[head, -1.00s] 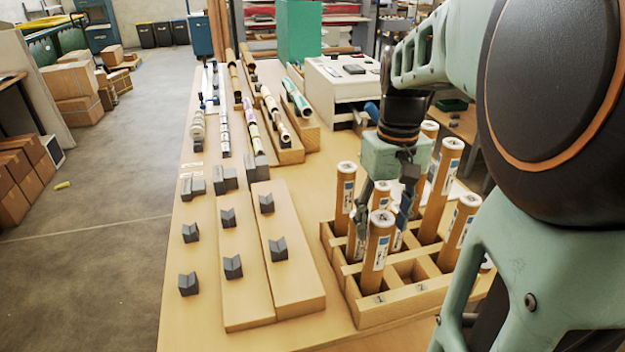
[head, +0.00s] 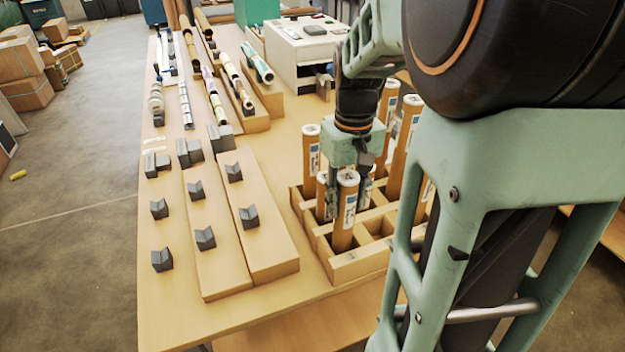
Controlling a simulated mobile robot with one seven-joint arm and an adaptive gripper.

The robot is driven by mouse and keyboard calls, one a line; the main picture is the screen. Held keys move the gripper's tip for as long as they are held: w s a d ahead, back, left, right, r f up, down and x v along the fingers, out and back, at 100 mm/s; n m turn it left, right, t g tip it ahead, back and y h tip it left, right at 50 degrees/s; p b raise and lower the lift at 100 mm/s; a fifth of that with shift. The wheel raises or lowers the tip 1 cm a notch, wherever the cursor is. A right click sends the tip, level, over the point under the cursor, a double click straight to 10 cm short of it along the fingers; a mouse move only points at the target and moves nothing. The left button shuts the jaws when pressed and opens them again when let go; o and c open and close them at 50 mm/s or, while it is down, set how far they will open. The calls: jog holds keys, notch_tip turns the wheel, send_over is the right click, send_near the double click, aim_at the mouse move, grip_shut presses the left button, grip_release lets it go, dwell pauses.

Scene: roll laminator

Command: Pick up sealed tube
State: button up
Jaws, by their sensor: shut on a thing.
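Several brown cardboard tubes with white end caps and printed labels stand upright in a wooden compartment rack (head: 355,268) on the right of the table. A shorter tube (head: 344,232) stands at the front of the rack, and a taller tube (head: 311,150) stands at the back left. My gripper (head: 347,198) points down among the tubes, its fingers low, behind the front tube's cap. It is shut on a tube. The front tube and my fingers partly hide the grasp, so I cannot tell exactly which tube is held or whether it is clear of its compartment.
Wooden boards with dark grey V-blocks (head: 205,238) lie left of the rack. Rolls (head: 257,62) rest on supports further back, near a white box-shaped machine (head: 303,47). Neighbouring tubes crowd my gripper. The front left of the table (head: 175,310) is clear.

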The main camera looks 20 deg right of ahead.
aim_at(348, 176)
grip_shut()
notch_tip(348, 176, up, 11)
jog(key=shift+r+p, duration=0.1)
jog(key=shift+p, duration=0.35)
